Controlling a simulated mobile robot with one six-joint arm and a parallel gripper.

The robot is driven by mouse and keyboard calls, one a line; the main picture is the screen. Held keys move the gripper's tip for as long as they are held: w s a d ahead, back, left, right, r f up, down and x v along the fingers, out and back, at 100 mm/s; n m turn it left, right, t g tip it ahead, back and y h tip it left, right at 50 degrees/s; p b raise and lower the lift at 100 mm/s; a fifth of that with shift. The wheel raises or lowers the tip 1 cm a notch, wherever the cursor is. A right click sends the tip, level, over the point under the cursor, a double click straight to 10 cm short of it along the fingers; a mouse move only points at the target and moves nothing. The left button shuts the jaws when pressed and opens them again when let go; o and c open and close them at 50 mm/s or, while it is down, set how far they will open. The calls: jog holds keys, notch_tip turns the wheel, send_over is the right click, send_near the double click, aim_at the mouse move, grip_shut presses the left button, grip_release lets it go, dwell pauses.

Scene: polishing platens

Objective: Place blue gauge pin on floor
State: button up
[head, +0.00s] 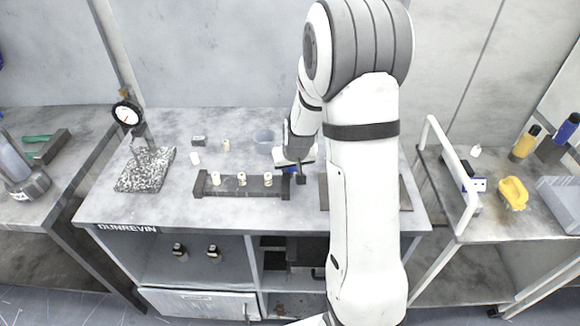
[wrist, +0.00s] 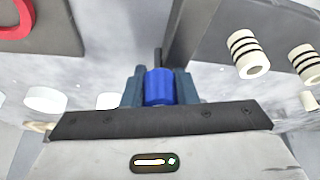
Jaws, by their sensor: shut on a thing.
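The blue gauge pin (wrist: 158,88) is between the two fingers of my gripper (wrist: 159,82) in the wrist view, and the fingers are shut on it. In the head view my gripper (head: 293,173) is over the middle bench, just right of the dark pin rack; only a small bit of blue shows there. I cannot tell whether the pin touches the bench top. A strip of floor (head: 65,306) shows at the lower left of the head view, below the benches.
The dark rack (head: 240,190) holds cream pins, banded black in the wrist view (wrist: 248,55). A dial gauge on a speckled base (head: 145,170) stands on the left. A white rail (head: 467,190) edges the right bench. Shelves (head: 195,262) are under the middle bench.

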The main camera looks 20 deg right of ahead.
jog(key=shift+f, duration=0.1)
jog(key=o, duration=0.7)
